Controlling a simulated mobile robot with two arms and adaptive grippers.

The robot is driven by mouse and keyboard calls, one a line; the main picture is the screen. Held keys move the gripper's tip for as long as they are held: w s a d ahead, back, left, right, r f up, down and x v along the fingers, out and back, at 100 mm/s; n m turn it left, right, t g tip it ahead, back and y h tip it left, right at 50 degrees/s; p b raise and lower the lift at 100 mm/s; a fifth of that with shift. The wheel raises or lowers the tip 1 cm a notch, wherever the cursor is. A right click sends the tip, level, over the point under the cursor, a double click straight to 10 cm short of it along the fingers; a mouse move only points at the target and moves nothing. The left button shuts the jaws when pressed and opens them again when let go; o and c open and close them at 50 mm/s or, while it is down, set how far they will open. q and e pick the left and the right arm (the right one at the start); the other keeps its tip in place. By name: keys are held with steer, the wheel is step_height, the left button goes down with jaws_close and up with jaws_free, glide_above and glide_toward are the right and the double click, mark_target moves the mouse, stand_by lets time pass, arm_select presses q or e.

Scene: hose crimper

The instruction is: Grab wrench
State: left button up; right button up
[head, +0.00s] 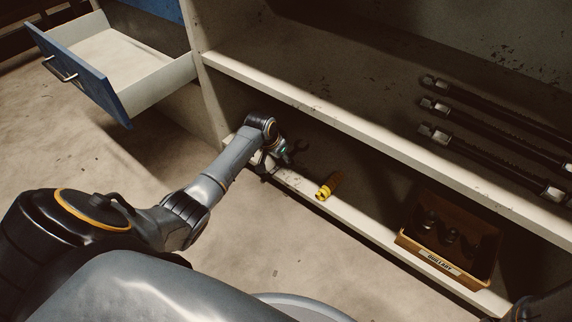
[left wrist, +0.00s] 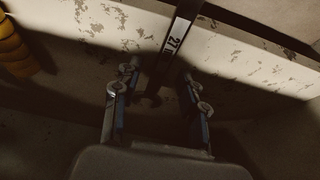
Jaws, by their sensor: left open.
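The wrench (left wrist: 178,35) is a dark, narrow bar with a white label reading "27", seen in the left wrist view. It runs from the top centre down between my left gripper's fingers, and its lower part fades into shadow. My left gripper (left wrist: 162,88) is open, with one finger on each side of the bar and a gap on both sides. In the head view, my left gripper (head: 272,160) is at the lower shelf's front edge. A dark hooked end (head: 298,147), apparently the wrench's, shows just beyond it. My right gripper is not in view.
A yellow ribbed object (head: 329,186) lies on the lower shelf (head: 375,228), right of my left gripper. A labelled yellow bin (head: 447,266) with dark parts stands further right. Several black hoses (head: 495,150) lie on the upper shelf. A blue-fronted drawer (head: 85,75) is open at upper left.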

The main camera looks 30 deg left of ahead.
arm_select(q)
jaws_close()
steer(key=shift+r, duration=0.15)
stand_by(0.4)
